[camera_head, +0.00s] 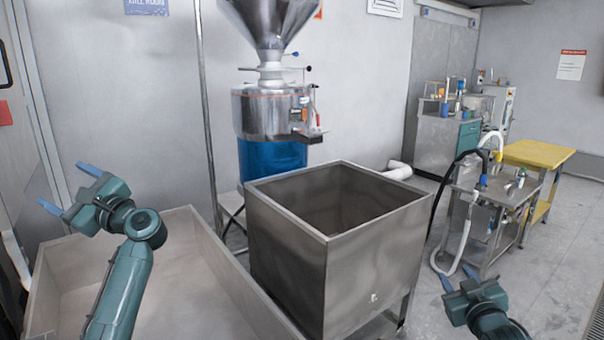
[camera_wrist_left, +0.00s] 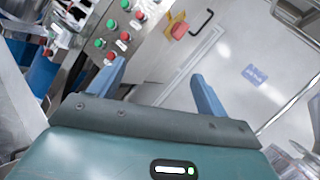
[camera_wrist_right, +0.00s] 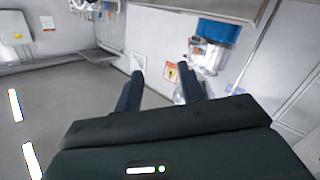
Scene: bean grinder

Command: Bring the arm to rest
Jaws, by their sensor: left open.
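My left gripper (camera_head: 68,188) is at the left of the head view, above the left end of a wide, low bin. Its two blue fingers are spread apart with nothing between them. They also show apart and empty in the left wrist view (camera_wrist_left: 160,88). My right gripper (camera_head: 456,276) is at the lower right of the head view, to the right of the steel bin and over the floor. In the right wrist view (camera_wrist_right: 160,85) its two dark fingers stand apart with nothing between them.
A square steel bin (camera_head: 285,245) stands in the centre, beside the low bin (camera_head: 235,290). Behind it is the grinder (camera_head: 268,112) with a blue lower part. A steel cart (camera_head: 485,230) with hoses and a yellow-topped table (camera_head: 537,154) stand at right. A button panel (camera_wrist_left: 118,35) shows in the left wrist view.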

